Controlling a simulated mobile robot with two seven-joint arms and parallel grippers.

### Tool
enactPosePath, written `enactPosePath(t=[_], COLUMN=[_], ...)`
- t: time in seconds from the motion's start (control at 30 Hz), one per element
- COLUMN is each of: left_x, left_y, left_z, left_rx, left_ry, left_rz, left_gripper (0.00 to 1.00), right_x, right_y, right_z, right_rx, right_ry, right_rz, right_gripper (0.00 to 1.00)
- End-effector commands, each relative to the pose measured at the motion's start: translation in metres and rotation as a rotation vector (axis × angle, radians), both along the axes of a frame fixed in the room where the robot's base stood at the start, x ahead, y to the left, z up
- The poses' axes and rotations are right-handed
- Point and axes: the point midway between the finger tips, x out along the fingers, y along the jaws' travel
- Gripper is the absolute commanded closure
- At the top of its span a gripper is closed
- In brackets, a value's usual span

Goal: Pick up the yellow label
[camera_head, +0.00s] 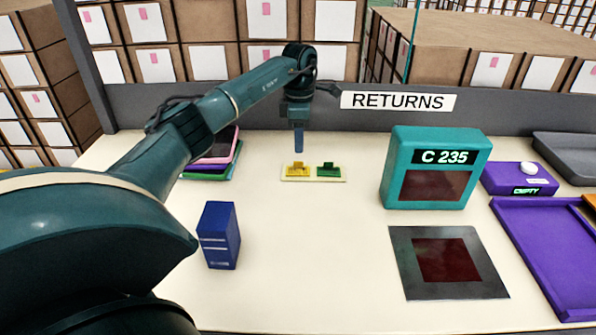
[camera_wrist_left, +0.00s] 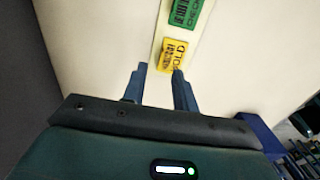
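The yellow label (camera_head: 297,170) sits on a small pale holder (camera_head: 314,180) at the back middle of the table, left of a green label (camera_head: 327,170). My left gripper (camera_head: 298,150) hangs just above the yellow label, pointing down. In the left wrist view the gripper (camera_wrist_left: 159,70) is open, with nothing between its two fingers. The yellow label (camera_wrist_left: 174,55) lies just beyond the fingertips, nearer the right finger, and shows black print. The green label (camera_wrist_left: 188,14) is farther off. My right gripper is not in view.
A blue box (camera_head: 219,236) stands at the left front. A teal display unit (camera_head: 436,140) reads C 235, with a dark pad (camera_head: 446,262) before it. A purple tray (camera_head: 545,250) is at the right. Stacked coloured trays (camera_head: 213,155) lie behind my arm. The table middle is clear.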

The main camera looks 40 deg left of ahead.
Motion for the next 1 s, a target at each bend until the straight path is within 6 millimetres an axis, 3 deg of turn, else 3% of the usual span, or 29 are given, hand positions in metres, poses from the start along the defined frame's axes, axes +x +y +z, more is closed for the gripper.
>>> enactPosePath(t=[0.4, 0.7, 1.0], left_x=[0.001, 0.001, 0.001], left_y=[-0.008, -0.008, -0.008], left_z=[-0.049, -0.054, -0.053], left_rx=[0.000, 0.001, 0.001], left_ry=[0.001, -0.001, -0.001], left_rz=[-0.001, -0.001, -0.001], left_gripper=[0.71, 0.71, 0.96], right_x=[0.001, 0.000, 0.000], right_y=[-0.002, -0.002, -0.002], right_z=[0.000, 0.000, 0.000], right_rx=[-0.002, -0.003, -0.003], right_ry=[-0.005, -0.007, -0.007], right_rz=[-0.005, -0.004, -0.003], right_gripper=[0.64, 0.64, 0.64])
